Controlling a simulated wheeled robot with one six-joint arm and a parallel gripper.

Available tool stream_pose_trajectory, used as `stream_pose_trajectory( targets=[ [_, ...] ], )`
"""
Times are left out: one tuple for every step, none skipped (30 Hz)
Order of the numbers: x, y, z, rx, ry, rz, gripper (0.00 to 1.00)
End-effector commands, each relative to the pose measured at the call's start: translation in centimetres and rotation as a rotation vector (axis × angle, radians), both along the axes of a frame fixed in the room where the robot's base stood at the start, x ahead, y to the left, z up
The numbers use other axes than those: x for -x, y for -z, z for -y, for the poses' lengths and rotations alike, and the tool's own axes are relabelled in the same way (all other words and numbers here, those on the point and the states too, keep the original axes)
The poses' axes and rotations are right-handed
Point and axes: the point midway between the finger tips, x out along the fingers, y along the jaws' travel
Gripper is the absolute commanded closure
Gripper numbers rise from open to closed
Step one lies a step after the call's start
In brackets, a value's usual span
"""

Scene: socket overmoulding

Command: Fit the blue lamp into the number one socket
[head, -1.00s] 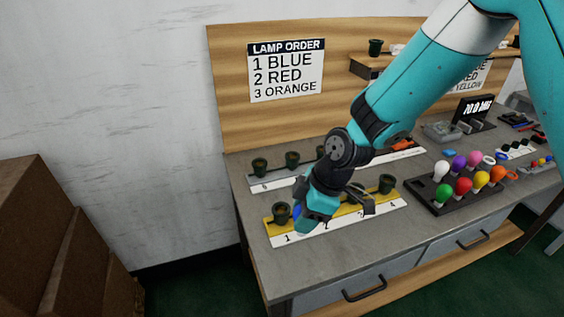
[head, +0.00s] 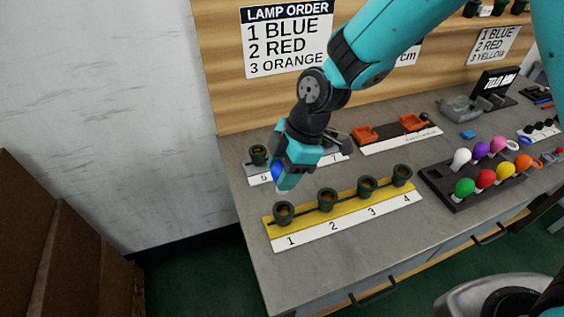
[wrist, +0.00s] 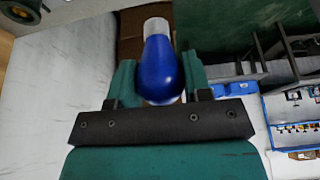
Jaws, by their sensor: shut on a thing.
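My gripper (head: 284,178) is shut on the blue lamp (head: 277,173) in the head view, above the bench near its left end. In the wrist view the blue lamp (wrist: 161,68) sits between the two fingers (wrist: 159,85), its pale cap pointing away from the palm. The number one socket (head: 283,212) is a dark cup at the left end of the yellow-and-white strip (head: 345,219). It looks empty. The lamp appears above and behind this socket, apart from it.
Sockets two (head: 327,199), three (head: 367,187) and four (head: 402,175) stand along the same strip. A second strip with socket five (head: 258,155) lies behind, partly hidden by my arm. A black rack (head: 456,201) of coloured lamps stands at right. The front of the bench is clear.

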Motion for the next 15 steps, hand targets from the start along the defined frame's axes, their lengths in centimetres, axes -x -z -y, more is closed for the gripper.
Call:
stream_pose_trajectory(
  targets=[
    [0.0, 0.0, 0.1, 0.000, 0.001, 0.001, 0.78],
    [0.0, 0.0, 0.1, 0.000, 0.002, 0.000, 0.78],
    [0.0, 0.0, 0.1, 0.000, 0.002, 0.000, 0.78],
    [0.0, 0.0, 0.1, 0.000, 0.002, 0.000, 0.78],
    [0.0, 0.0, 0.1, 0.000, 0.002, 0.000, 0.78],
    [-0.1, 0.0, 0.1, 0.000, 0.002, 0.000, 0.78],
    [-0.1, 0.0, 0.1, 0.000, 0.002, 0.000, 0.78],
    [-0.1, 0.0, 0.2, -0.001, 0.002, 0.000, 0.78],
    [-0.1, 0.0, 0.3, -0.001, 0.001, 0.000, 0.78],
    [-0.1, 0.0, 0.3, -0.002, 0.001, 0.000, 0.78],
    [-0.1, 0.3, 0.3, -0.001, 0.000, 0.000, 0.78],
    [-0.1, 0.5, 0.2, -0.002, -0.001, 0.000, 0.78],
    [-0.1, 0.7, 0.2, -0.001, -0.001, 0.000, 0.78],
    [-0.1, 0.9, 0.2, -0.002, -0.001, 0.000, 0.78],
    [-0.1, 1.2, 0.2, -0.002, -0.001, 0.000, 0.78]
  ],
)
